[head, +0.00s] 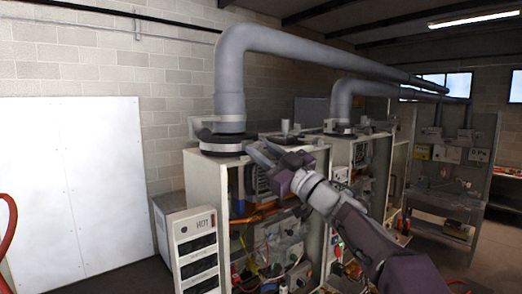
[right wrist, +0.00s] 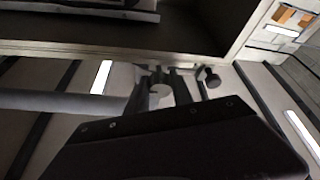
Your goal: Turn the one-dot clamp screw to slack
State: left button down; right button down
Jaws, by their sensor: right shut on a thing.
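My right gripper (head: 258,152) reaches in at the top of the near heater cabinet (head: 203,176), just right of the flue collar. In the right wrist view its two dark fingers (right wrist: 162,88) are shut on a small grey round screw head (right wrist: 160,91). A second round knob (right wrist: 212,78) sticks out just right of the fingers, apart from them. No dot marks can be made out on either one, so I cannot tell which has one dot. The grey flue pipe (head: 229,82) rises from the near cabinet's black collar (head: 222,145). My left gripper is out of view.
The near cabinet is open at the front, with pipes and wiring (head: 275,245) inside. A second heater with its own flue (head: 342,100) stands behind to the right. A panel marked HOT (head: 195,250) stands at front left. White wall boards (head: 75,190) stand at the left.

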jog(key=shift+r, duration=0.1)
jog(key=c, duration=1.1)
grip_release()
jog(key=shift+s+d+f+b, duration=0.1)
jog(key=shift+d+f+b, duration=0.05)
jog(key=shift+f+b, duration=0.2)
jog(key=b+v, duration=0.5)
jog(key=v, duration=0.3)
jog(key=shift+s+d+b, duration=0.25)
jog(key=shift+s+b, duration=0.05)
jog(key=shift+b, duration=0.1)
jog(key=shift+w, duration=0.1)
